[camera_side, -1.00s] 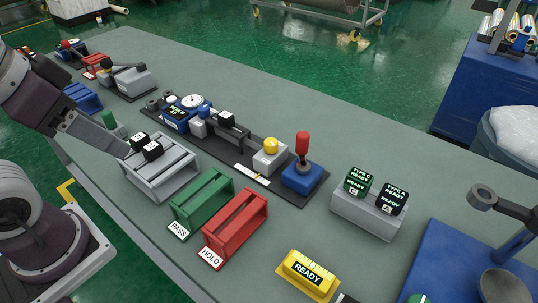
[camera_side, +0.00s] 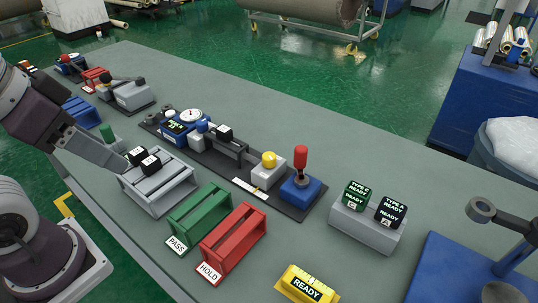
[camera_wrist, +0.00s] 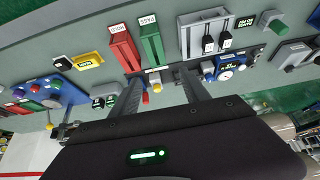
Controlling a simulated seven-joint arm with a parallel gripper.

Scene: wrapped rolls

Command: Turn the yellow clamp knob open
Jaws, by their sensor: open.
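The yellow clamp knob (camera_side: 268,159) sits on a small grey block (camera_side: 267,174) on a dark base strip, between a measuring bar and a red-handled blue block. In the wrist view the yellow knob (camera_wrist: 156,88) shows between my two fingers, apart from them as far as I can tell. My gripper (camera_wrist: 161,76) is open, with nothing between its fingertips.
The grey rack (camera_side: 160,196) holds two black-topped pieces (camera_side: 150,163). A green PASS tray (camera_side: 200,213) and red HOLD tray (camera_side: 233,240) stand in front of the strip. The red-handled lever (camera_side: 301,158) stands right of the knob. Bare table lies behind the strip.

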